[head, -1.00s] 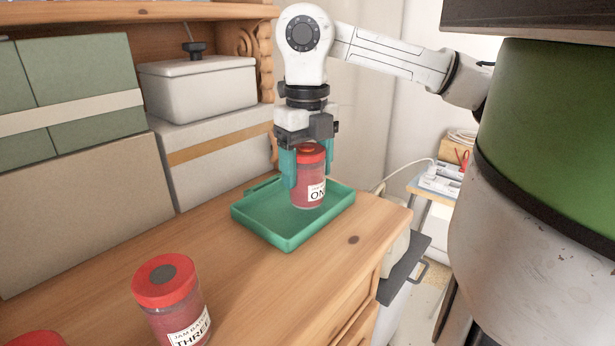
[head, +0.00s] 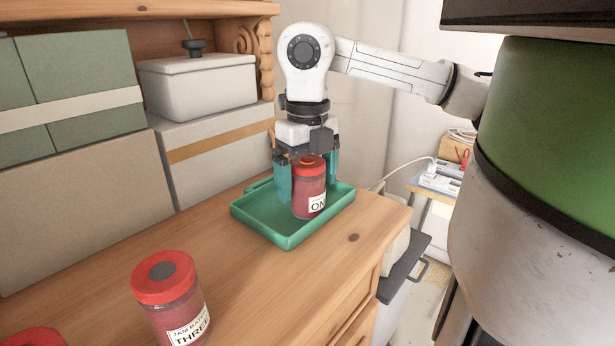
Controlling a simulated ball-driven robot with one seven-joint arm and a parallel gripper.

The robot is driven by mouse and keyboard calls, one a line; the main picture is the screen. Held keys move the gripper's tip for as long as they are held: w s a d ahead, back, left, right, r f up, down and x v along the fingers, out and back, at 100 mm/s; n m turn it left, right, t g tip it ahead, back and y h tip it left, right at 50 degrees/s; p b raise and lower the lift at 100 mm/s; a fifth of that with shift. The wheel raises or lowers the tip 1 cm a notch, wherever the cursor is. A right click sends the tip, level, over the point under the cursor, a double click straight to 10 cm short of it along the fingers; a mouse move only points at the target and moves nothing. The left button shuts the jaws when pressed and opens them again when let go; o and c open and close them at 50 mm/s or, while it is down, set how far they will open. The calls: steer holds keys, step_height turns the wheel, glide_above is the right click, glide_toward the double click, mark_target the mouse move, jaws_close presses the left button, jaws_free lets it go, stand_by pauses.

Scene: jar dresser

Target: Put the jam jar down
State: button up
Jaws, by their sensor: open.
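A jam jar with a red lid and a white label reading "ON" (head: 308,190) stands upright in the green tray (head: 262,228) on the wooden dresser top. My gripper (head: 308,185) is over the jar with its teal fingers spread to either side. The left finger is by the jar's left side and the right finger is beyond its right side, with a gap showing at the left. The gripper is open. The far side of the jar is hidden.
Another red-lidded jar labelled "THREE" (head: 172,298) stands at the front left, with part of a further red lid (head: 36,338) beside it. Boxes (head: 215,150) line the back. The dresser top (head: 235,275) is clear between the jars and the tray.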

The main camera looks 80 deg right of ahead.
step_height(320, 180, up, 12)
steer(key=shift+r, duration=0.1)
stand_by(0.5)
